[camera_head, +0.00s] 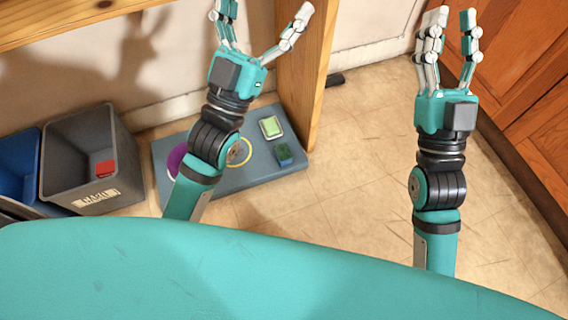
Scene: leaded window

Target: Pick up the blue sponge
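My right gripper (453,20) is also open and empty, farther right over the floor. The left forearm hides part of the platform.
Yellow and purple rings mark the platform. A grey bin (92,150) with a red item (105,168) and a blue bin (18,165) stand left. A wooden post (305,80) rises behind; wooden cabinets (525,90) stand right.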

